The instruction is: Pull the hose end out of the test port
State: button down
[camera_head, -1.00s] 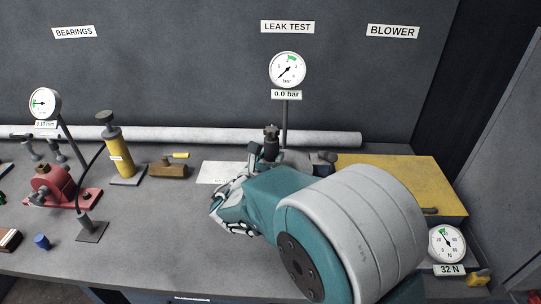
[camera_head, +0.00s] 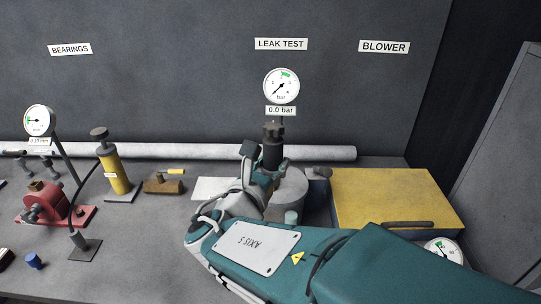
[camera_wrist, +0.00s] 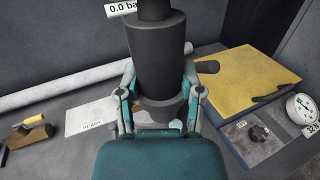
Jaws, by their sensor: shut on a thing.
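A dark cylindrical fitting (camera_head: 272,153), which I take for the hose end, stands upright below the LEAK TEST gauge. In the wrist view the dark fitting (camera_wrist: 157,50) rises between the fingers of my gripper (camera_wrist: 160,97). The teal and grey fingers are shut on its lower part from both sides. In the head view my gripper (camera_head: 262,166) is at the fitting, partly hidden by my own arm. A grey round body (camera_head: 291,184) is beside and below it. The test port is not clearly visible, and I cannot tell whether the hose end is still seated.
The pressure gauge (camera_head: 281,86) reads 0.0 bar. A yellow box (camera_head: 385,195) stands to the right, with a force gauge (camera_head: 443,250) near it. A long grey pipe (camera_head: 210,151) runs along the back. A yellow pump (camera_head: 113,170) and a red bearing unit (camera_head: 42,204) stand left.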

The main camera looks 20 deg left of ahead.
aim_at(275, 151)
jog(key=shift+s+d+r, duration=0.2)
jog(key=shift+s+r, duration=0.1)
jog(key=shift+s, duration=0.15)
jog(key=shift+s+d+r, duration=0.15)
jog(key=shift+s+r, duration=0.1)
jog(key=shift+s, duration=0.2)
jog(key=shift+r, duration=1.45)
